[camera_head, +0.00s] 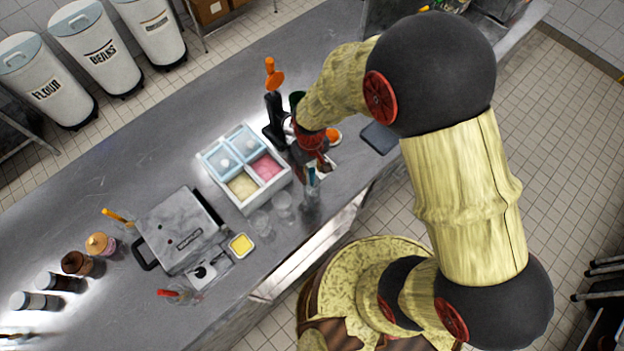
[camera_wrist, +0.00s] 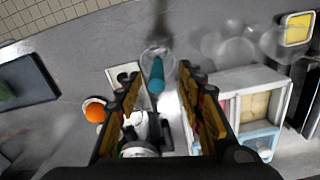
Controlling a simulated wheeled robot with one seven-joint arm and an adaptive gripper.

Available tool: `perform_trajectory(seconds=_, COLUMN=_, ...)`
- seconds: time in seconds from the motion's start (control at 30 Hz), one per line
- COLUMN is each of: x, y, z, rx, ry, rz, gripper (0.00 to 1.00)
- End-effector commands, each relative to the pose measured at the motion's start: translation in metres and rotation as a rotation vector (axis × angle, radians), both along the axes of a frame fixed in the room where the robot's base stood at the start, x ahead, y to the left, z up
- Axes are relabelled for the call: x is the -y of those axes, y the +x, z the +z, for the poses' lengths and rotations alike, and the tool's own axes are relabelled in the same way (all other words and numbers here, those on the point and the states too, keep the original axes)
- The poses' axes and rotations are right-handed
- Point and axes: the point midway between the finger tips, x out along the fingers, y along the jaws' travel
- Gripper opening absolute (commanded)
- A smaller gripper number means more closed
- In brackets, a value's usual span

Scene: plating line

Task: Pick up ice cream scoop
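The ice cream scoop appears to be the tool with the teal handle (camera_head: 312,175) standing in a clear glass (camera_head: 308,194) near the counter's front edge. In the wrist view the teal handle (camera_wrist: 157,74) points up toward the camera, with the glass rim around its base. My gripper (camera_head: 320,160) is just behind the handle in the head view. In the wrist view my gripper (camera_wrist: 163,84) is open, with its two fingers wide apart and the handle showing in the gap beyond the tips. No contact shows. The scoop's head is hidden or blurred in the glass.
A white ice cream box (camera_head: 247,206) with pink and yellow tubs and blue lids stands left of my gripper. A black press with an orange handle (camera_head: 275,82) stands behind. Clear glasses (camera_head: 283,205) are close by. A dark board (camera_head: 379,138) lies to the right.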

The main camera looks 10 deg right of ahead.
Motion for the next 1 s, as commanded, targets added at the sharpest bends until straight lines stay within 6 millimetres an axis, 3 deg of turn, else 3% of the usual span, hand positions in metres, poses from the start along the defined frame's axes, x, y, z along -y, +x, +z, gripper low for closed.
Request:
perform_trajectory(seconds=0.23, x=0.004, y=-0.001, z=-0.034, rx=-0.003, ry=-0.001, rz=0.001, gripper=0.38)
perform_trajectory(seconds=0.57, x=0.004, y=0.0, z=-0.042, rx=0.0, ry=0.0, rz=0.0, gripper=0.38)
perform_trajectory(seconds=1.0, x=0.004, y=0.0, z=-0.041, rx=0.0, ry=0.0, rz=0.0, gripper=0.14)
